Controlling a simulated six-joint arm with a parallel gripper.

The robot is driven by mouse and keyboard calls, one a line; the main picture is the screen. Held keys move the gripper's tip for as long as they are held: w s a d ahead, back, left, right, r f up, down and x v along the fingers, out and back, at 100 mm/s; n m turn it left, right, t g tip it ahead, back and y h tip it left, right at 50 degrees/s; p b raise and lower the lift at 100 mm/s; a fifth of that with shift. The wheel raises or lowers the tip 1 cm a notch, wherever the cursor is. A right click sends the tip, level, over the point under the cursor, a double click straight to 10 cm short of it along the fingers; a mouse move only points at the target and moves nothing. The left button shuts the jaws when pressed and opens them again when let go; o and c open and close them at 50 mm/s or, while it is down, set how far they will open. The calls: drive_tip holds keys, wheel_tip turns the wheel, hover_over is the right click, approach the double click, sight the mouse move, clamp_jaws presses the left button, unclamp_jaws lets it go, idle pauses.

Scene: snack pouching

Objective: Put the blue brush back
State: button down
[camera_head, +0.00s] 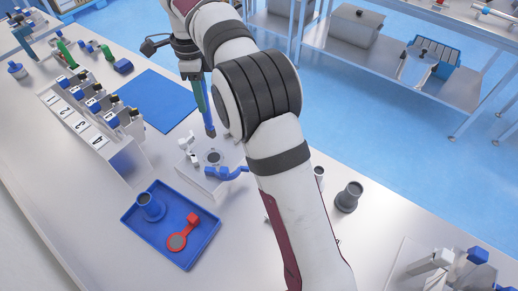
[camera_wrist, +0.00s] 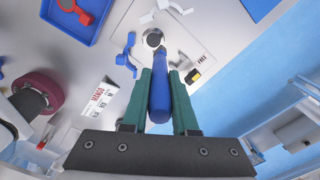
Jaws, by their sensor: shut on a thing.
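My gripper (camera_head: 202,98) has green fingers and is shut on the blue brush (camera_head: 209,122). It holds the brush roughly upright, lower end down, above the table. In the wrist view the brush (camera_wrist: 163,108) lies between both fingers, and its lower end points toward a round metal piece (camera_wrist: 153,38). That piece (camera_head: 214,157) is on a pale plate (camera_head: 195,176) below the brush. I cannot tell the exact gap between them. The brush's bristles cannot be made out.
A blue lever (camera_head: 227,173) and a white clamp (camera_head: 187,146) are at the plate. A numbered rack (camera_head: 120,150) stands left, and a blue mat (camera_head: 158,92) lies behind. A blue tray (camera_head: 205,238) holds a blue cup and a red tool.

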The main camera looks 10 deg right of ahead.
drive_tip(key=s+d+f, duration=0.1)
drive_tip(key=s+d, duration=0.3)
drive_tip(key=d, duration=1)
drive_tip(key=s+d, duration=0.3)
drive_tip(key=d, duration=1)
drive_tip(key=w+a+f, duration=0.6)
drive_tip(key=a+f, duration=0.3)
drive_tip(key=f, duration=0.2)
drive_tip(key=shift+w+f, duration=0.15)
drive_tip(key=c, duration=0.7)
unclamp_jaws()
drive_tip(key=shift+f, duration=0.15)
